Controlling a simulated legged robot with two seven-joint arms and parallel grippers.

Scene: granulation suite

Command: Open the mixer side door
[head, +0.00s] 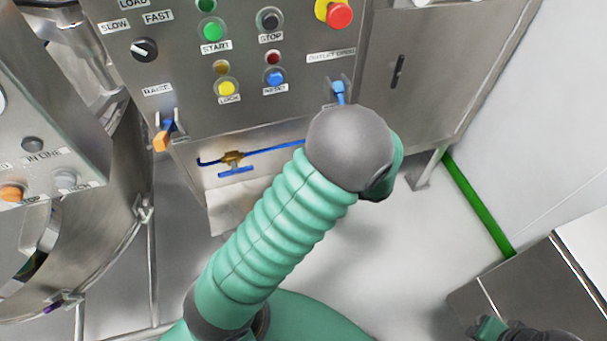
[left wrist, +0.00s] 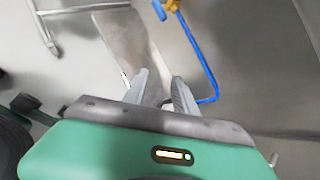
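The mixer's steel cabinet (head: 185,90) fills the upper left and centre of the head view. On its right-hand side is a flat steel side panel (head: 425,60) with a dark vertical handle (head: 398,72); it looks shut, flush with the frame. My green ribbed arm with a grey joint crosses the middle of the head view; it hides my left gripper there. In the left wrist view my left gripper (left wrist: 159,84) has its two grey fingers apart, with nothing between them. My right gripper cannot be made out.
A blue pipe with a brass valve (head: 233,157) runs low on the cabinet front; the pipe (left wrist: 200,50) passes near the left fingers in the wrist view. A round steel vessel (head: 95,250) stands left. A steel box (head: 550,285) is lower right. Pale floor lies between.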

